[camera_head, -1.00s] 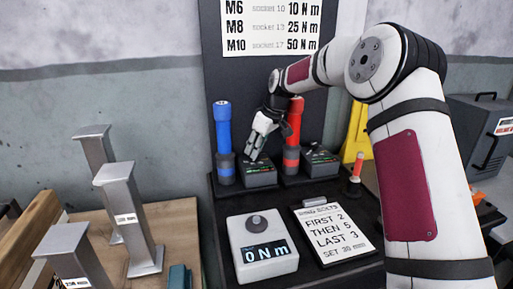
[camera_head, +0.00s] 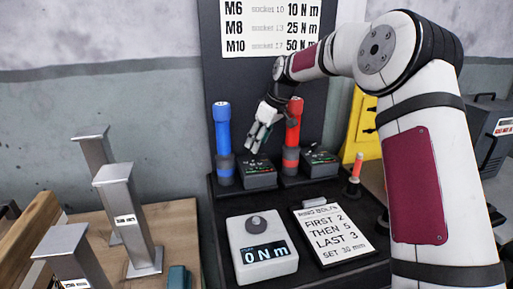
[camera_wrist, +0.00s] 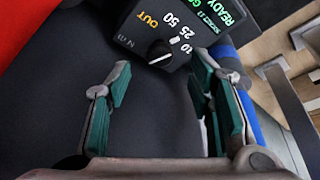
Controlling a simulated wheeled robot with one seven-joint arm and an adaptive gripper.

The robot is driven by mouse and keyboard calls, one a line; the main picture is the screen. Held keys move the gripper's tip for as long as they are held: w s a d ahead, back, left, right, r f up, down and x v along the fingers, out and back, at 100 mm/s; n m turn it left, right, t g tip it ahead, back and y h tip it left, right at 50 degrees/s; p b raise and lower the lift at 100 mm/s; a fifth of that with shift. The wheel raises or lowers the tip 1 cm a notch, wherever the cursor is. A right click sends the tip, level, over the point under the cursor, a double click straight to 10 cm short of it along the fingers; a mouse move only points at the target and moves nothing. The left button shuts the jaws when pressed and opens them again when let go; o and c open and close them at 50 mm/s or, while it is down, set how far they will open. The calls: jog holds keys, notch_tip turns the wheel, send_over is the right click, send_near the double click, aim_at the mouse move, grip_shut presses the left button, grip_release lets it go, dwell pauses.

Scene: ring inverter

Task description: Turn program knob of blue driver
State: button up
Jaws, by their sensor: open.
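The blue driver (camera_head: 222,140) stands upright on the black bench, with its dark control box (camera_head: 257,173) to its right. In the wrist view the box face (camera_wrist: 185,35) shows a dial marked OUT, 10, 25 and 50, and a lit green READY text. The black program knob (camera_wrist: 159,49) with a white pointer sits at the box's near corner. My gripper (camera_wrist: 163,76) is open and empty, its green-padded fingers apart, with the knob ahead of the gap and not between the pads. In the head view my gripper (camera_head: 259,139) hangs above the box.
A red driver (camera_head: 292,135) and its similar box (camera_head: 320,163) stand close to the right. A torque tester (camera_head: 262,262) reading 0 N m and a clipboard (camera_head: 334,232) lie in front. Grey metal posts (camera_head: 128,215) stand on the wooden table at left.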

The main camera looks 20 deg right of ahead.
jog(key=v, duration=0.8)
jog(key=s+a+r+m+h+p, duration=0.15)
jog(key=s+r, duration=0.25)
jog(key=s, duration=0.5)
jog(key=s+a+r+m+h+p, duration=0.15)
jog(key=s+r, duration=0.25)
jog(key=s, duration=0.4)
jog(key=s+a+r+m+p, duration=0.1)
jog(key=s+r+p, duration=0.2)
jog(key=s, duration=0.6)
jog(key=s+f+m+p, duration=0.1)
jog(key=s+m+p, duration=0.1)
jog(key=s, duration=1)
jog(key=s+d+f+m+p, duration=0.1)
jog(key=s+f+m+p, duration=0.1)
jog(key=s, duration=1)
jog(key=shift+t, duration=0.3)
